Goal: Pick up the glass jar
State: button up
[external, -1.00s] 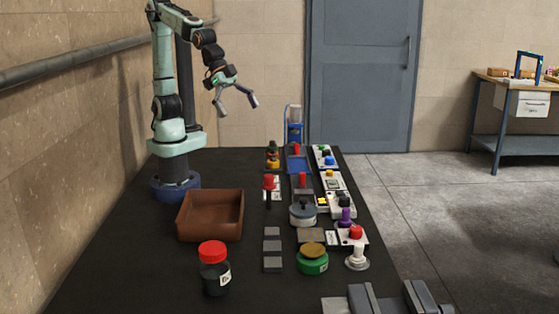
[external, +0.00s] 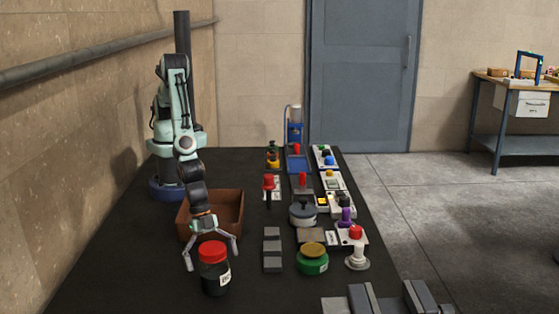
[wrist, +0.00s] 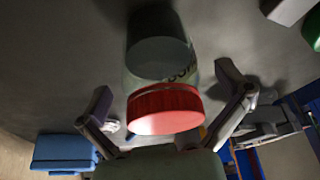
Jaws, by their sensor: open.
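The glass jar (external: 215,275) is dark with a red lid and a white label. It stands upright on the black table in front of the brown box. My gripper (external: 211,263) is open, with its fingers spread behind and to either side of the jar's top in the external view. In the wrist view the jar's red lid (wrist: 165,109) shows between the two spread fingers (wrist: 170,112), with the glass body beyond it. I cannot tell whether a finger touches the jar.
The brown box (external: 229,205) stands just behind the jar, under my arm. Grey blocks (external: 272,250) and a green round container (external: 312,262) lie to the right. Several buttons and switches stand farther back. The table's front left is clear.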

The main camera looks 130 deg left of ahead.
jog(key=shift+w+f, duration=0.2)
jog(key=shift+f, duration=0.25)
jog(key=c, duration=1.3)
jog(key=shift+r, duration=0.1)
